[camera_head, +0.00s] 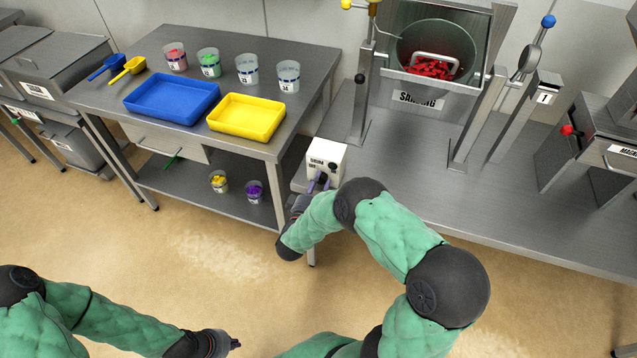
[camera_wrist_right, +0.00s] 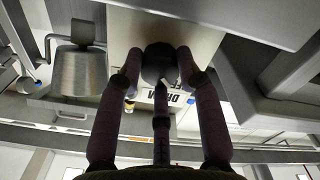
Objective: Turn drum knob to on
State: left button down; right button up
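In the head view, my right gripper (camera_head: 318,184) is at the box front and hides the knob. My left gripper (camera_head: 232,344) is low over the floor, away from everything; its fingers are too small to read.
A metal drum (camera_head: 437,50) with red pieces stands behind on the bench (camera_head: 400,150). The left table (camera_head: 250,140) bears a blue tray (camera_head: 172,97), a yellow tray (camera_head: 246,116), scoops and several cups. A machine with a red knob (camera_head: 567,130) is at the right.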

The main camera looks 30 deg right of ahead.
jog(key=shift+w+r+m, duration=0.15)
jog(key=shift+m, duration=0.15)
jog(key=m+b, duration=0.1)
jog(key=m, duration=0.7)
jog(key=shift+r+m, duration=0.15)
jog(key=shift+m, duration=0.15)
jog(key=m+b, duration=0.1)
jog(key=m, duration=0.3)
jog(key=shift+d, duration=0.1)
jog(key=m+b, duration=0.1)
jog(key=m, duration=0.3)
jog(key=shift+r+m, duration=0.1)
jog(key=shift+m, duration=0.2)
jog(key=shift+d+b, duration=0.1)
jog(key=shift+b, duration=0.2)
jog(key=o, duration=1.1)
jog(key=shift+o, duration=0.2)
jog(key=shift+f, duration=0.2)
jog(key=shift+s, duration=0.2)
